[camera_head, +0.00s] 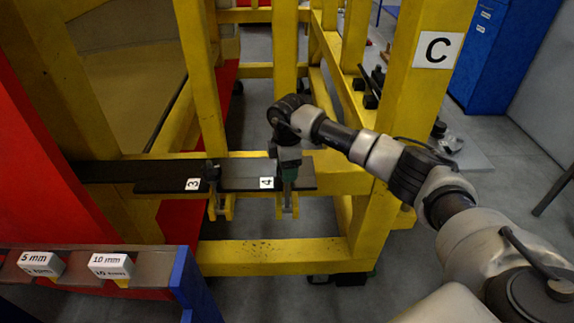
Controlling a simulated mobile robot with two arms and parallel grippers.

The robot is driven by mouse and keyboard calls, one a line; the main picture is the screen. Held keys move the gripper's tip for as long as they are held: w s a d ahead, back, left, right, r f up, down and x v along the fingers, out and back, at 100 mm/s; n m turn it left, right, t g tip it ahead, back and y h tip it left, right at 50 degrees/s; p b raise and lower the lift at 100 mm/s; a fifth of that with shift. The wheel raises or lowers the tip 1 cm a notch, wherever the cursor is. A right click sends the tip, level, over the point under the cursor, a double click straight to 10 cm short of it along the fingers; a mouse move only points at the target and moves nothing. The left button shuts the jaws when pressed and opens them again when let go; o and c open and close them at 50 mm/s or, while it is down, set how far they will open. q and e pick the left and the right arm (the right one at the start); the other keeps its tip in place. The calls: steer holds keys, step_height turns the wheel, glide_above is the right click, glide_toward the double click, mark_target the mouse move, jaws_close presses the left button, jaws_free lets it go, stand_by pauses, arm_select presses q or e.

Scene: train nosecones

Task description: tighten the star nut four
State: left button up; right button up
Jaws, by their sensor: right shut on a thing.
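The star nut four is at the clamp beside the white label "4" (266,183) on the dark plate of the yellow frame. My right gripper (289,172) points down over that clamp and is shut on the star nut, which is mostly hidden by the gripper. The yellow clamp bracket (288,204) shows below the plate. To the left, star nut three (212,171) stands dark and upright beside the label "3" (193,184), apart from my gripper. My left gripper is not in view.
A yellow post with a "C" sign (437,50) stands close to my right arm. A rack with "5 mm" and "10 mm" blocks (111,266) is at the lower left. A blue cabinet (503,50) stands at the back right. Yellow beams surround the clamps.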

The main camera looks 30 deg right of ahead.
steer(key=shift+r, duration=0.1)
stand_by(0.5)
steer(key=o, duration=0.9)
steer(key=shift+o, duration=0.2)
step_height(320, 180, up, 10)
steer(key=b, duration=0.2)
steer(key=shift+f+b, duration=0.2)
steer(key=shift+b, duration=0.15)
steer(key=shift+r, duration=0.55)
